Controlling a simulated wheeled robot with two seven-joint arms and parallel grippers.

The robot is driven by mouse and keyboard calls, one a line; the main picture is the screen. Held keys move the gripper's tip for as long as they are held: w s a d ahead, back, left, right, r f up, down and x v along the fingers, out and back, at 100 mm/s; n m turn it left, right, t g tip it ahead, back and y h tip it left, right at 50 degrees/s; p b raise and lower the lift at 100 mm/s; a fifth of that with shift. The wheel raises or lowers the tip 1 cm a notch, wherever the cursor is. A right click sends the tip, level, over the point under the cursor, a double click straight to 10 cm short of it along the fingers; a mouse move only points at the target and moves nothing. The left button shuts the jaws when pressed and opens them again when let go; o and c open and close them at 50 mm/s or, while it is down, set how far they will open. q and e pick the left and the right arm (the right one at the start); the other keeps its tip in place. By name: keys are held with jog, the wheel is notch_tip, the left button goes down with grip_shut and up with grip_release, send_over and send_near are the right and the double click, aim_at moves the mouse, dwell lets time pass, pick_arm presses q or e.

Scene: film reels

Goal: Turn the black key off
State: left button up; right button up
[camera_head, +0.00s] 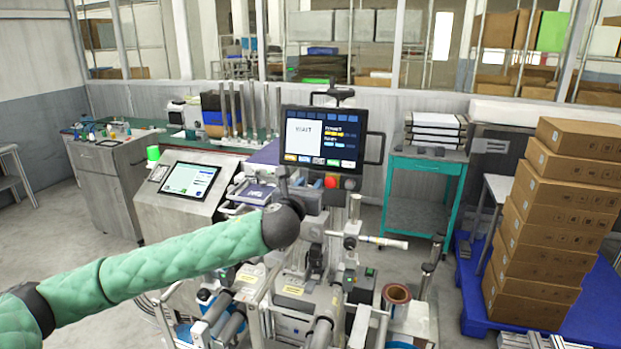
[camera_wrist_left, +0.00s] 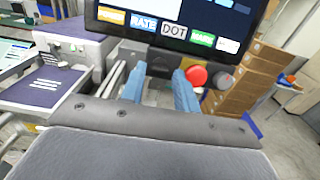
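The black key (camera_head: 350,183) is a small dark knob below the right part of the monitor, just right of a red button. In the left wrist view, the black key (camera_wrist_left: 222,80) is right of the red button (camera_wrist_left: 196,76); its exact setting is too small to tell. My left gripper (camera_head: 285,180) is in front of the machine, left of the red button and the key. In the left wrist view, my left gripper's blue fingers (camera_wrist_left: 160,90) are apart with nothing between them. The right finger overlaps the red button's left side in the picture. My right gripper is not in view.
The monitor (camera_head: 324,138) stands above the controls. A slanted touch-screen console (camera_head: 190,180) is at left. Rollers and a brown reel (camera_head: 396,294) sit on the machine below.

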pick_arm(q)
jog(key=shift+w+d, duration=0.2)
jog(key=shift+w, duration=0.5)
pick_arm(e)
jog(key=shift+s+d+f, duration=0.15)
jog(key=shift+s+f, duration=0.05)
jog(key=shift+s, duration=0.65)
pick_arm(q)
jog(key=shift+c, duration=0.2)
grip_shut()
